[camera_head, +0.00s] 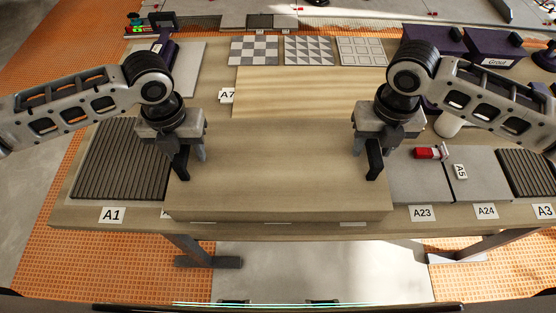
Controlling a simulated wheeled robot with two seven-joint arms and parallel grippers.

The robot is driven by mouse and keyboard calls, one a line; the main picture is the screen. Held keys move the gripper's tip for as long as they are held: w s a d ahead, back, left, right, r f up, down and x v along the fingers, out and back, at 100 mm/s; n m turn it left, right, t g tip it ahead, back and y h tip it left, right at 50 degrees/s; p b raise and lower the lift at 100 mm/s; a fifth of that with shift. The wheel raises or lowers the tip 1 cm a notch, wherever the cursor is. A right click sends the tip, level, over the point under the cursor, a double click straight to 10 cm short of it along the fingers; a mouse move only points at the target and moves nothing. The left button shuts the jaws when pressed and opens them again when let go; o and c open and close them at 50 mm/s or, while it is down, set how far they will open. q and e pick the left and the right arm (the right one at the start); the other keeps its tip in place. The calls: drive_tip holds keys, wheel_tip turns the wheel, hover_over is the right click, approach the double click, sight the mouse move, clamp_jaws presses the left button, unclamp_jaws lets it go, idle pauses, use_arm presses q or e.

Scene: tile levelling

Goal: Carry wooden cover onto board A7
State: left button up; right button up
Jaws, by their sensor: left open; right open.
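The wooden cover (278,170) is a wide, plain brown slab at the front middle of the table. Its front edge lies along the table's front edge, and it partly hides a label beside A1. Board A7 (300,88) is a paler wooden board directly behind it, with an A7 label (227,96) at its left. My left gripper (188,160) is open at the cover's left side. My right gripper (372,163) is open at its right side. I cannot tell whether the fingers touch the cover.
A ridged dark panel (118,160) labelled A1 lies at left. Grey tiles (415,178) labelled A23 and A24 lie at right, with a red tool (428,153) on one. Patterned tiles (307,50) line the back. Purple bins (493,46) stand at back right.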

use_arm(q)
clamp_jaws()
use_arm(e)
clamp_jaws()
use_arm(q)
drive_tip(key=shift+r, duration=0.1)
use_arm(e)
drive_tip(key=shift+w+r, duration=0.1)
